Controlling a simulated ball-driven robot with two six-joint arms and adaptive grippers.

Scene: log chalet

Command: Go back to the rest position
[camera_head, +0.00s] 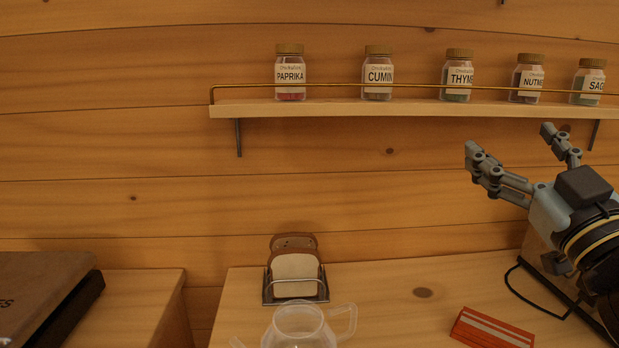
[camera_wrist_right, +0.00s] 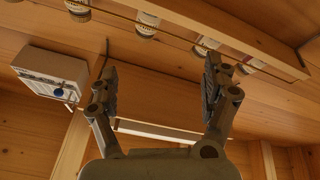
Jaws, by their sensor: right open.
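My right gripper (camera_head: 512,155) is raised in front of the wooden wall, below the spice shelf, at the right of the head view. Its two fingers are spread apart with nothing between them. In the right wrist view the same open gripper (camera_wrist_right: 160,85) shows with its fingers apart and empty, the wall and shelf beyond. My left gripper is not in the head view.
A shelf (camera_head: 330,109) with a rail bears several spice jars, among them paprika (camera_head: 290,75). Below, a counter (camera_head: 400,285) bears a toast rack (camera_head: 295,290), a clear pot (camera_head: 298,325) and a red box (camera_head: 490,328). A white box (camera_wrist_right: 52,72) shows in the wrist view.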

